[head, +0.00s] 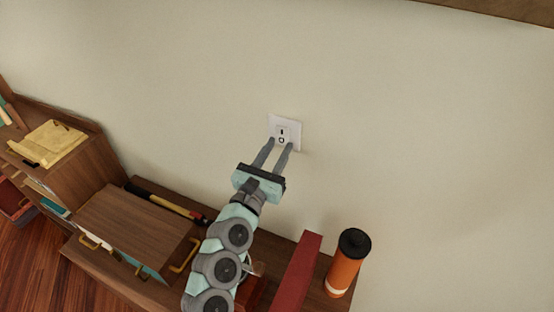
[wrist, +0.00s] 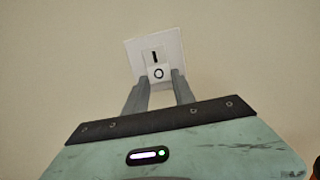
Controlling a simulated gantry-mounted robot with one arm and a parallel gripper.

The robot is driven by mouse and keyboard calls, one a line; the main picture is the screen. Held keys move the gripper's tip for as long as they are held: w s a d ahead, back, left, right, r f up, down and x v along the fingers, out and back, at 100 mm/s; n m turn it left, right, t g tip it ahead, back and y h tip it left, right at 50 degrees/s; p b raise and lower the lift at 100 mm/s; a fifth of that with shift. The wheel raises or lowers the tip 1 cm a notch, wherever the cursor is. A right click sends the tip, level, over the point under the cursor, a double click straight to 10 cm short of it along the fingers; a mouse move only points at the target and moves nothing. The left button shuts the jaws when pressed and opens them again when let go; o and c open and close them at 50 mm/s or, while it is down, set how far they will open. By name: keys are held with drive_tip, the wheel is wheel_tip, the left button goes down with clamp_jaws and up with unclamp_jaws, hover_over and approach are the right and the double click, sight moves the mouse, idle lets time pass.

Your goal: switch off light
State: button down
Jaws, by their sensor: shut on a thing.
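The light switch is a white square plate (head: 294,127) on the wall, also seen tilted in the wrist view (wrist: 172,43). It has a dark upright slot at its middle and a small white piece (wrist: 158,73) with a dark ring below that. My gripper (head: 281,144) reaches up to the plate from below. In the wrist view my gripper's two grey fingers (wrist: 158,79) stand one on each side of the ringed piece, shut on it. The fingertips partly hide its sides. I cannot tell whether the light is on.
Below the wall runs a low wooden shelf unit. On it are an orange bottle with a black cap (head: 347,264), a red book (head: 296,274), a wooden box (head: 135,230) and a hammer-like tool (head: 165,203). The wall around the switch is bare.

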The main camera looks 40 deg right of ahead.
drive_tip(key=c, duration=1)
unclamp_jaws()
drive_tip(key=shift+c, duration=0.2)
drive_tip(key=b+v, duration=0.1)
drive_tip(key=v, duration=0.9)
drive_tip(key=shift+a+b, duration=0.4)
drive_tip(key=shift+s+f, duration=0.1)
